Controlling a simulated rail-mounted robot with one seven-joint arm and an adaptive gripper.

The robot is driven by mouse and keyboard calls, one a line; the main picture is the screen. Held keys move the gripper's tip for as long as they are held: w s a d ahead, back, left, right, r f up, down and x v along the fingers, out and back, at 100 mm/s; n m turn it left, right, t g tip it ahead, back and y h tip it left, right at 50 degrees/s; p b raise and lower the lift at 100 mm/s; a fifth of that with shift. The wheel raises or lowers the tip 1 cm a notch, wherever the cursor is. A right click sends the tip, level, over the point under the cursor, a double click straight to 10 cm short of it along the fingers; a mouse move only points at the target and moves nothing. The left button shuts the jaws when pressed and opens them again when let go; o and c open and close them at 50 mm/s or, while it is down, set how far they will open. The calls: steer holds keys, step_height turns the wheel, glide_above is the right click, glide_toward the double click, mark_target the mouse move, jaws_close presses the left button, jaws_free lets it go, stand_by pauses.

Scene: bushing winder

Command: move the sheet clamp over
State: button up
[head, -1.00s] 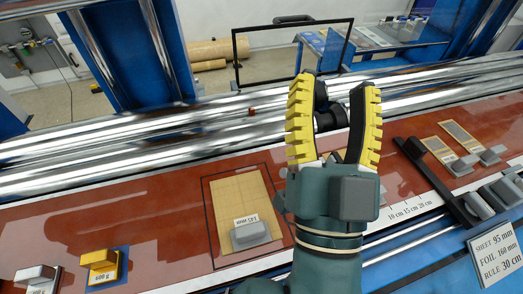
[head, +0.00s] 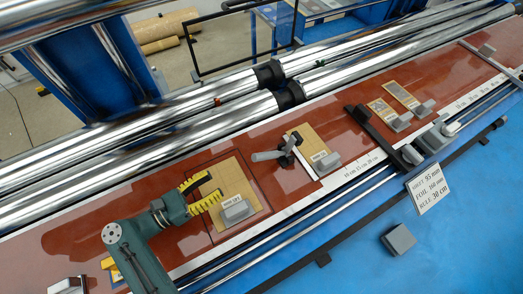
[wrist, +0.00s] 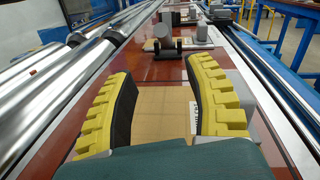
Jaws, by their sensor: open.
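The sheet clamp appears to be the black piece with a grey bar handle (head: 278,153), standing at the left edge of a tan sheet (head: 312,145). In the wrist view the dark clamp (wrist: 170,47) lies ahead, beyond my fingertips. My gripper (head: 214,189) is open and empty, with its yellow ribbed fingers over a nearer tan sheet (head: 236,180). A grey labelled block (head: 236,211) sits on that sheet. My gripper is to the left of the clamp and apart from it. In the wrist view, the fingers (wrist: 158,72) stand wide on either side of the sheet.
Long shiny rollers (head: 215,105) run along the red table's back side. A black bar (head: 372,130) crosses the table right of the clamp. Smaller tan pieces with grey blocks (head: 401,122) lie beyond it. A sign (head: 429,188) and a grey box (head: 398,240) are at the front.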

mark_target(262, 157)
steer(key=shift+d+f, duration=0.2)
steer(key=shift+d, duration=0.05)
steer(key=p+x, duration=0.1)
steer(key=x, duration=1.5)
steer(key=shift+f+p, duration=0.15)
steer(key=shift+p, duration=0.2)
steer(key=shift+s, duration=0.1)
jaws_close()
